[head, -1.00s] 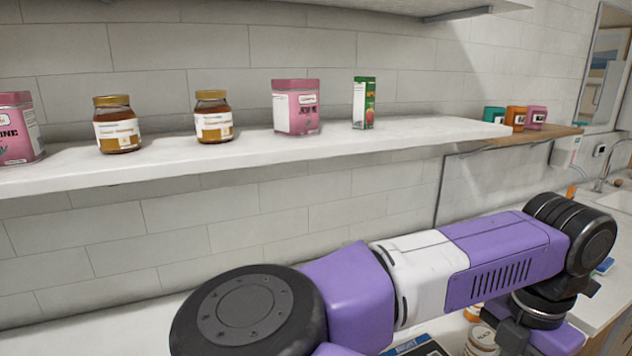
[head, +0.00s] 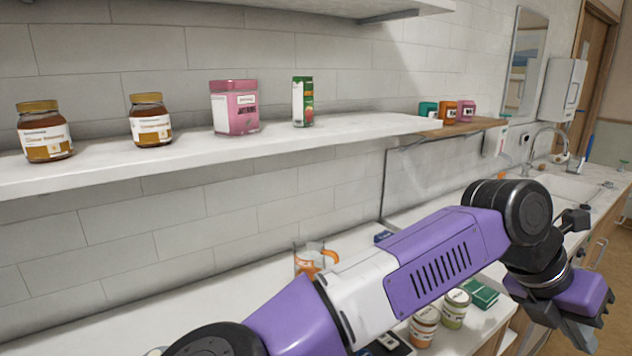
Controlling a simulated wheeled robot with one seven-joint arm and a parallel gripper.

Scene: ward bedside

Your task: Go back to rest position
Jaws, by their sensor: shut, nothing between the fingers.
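My arm, purple and white with black joints, crosses the lower right of the head view over the counter (head: 130,335). My gripper (head: 590,345) hangs at its end at the lower right, past the counter's front edge. The gripper is shut and empty. Its fingertips are dark and partly cut off by the frame's bottom edge.
A white shelf (head: 225,152) holds two brown jars (head: 44,132) (head: 150,120), a pink container (head: 235,108) and a green carton (head: 303,102). A glass mug (head: 308,262) and two lidded jars (head: 424,326) (head: 454,308) stand near my arm. A sink (head: 575,188) lies right.

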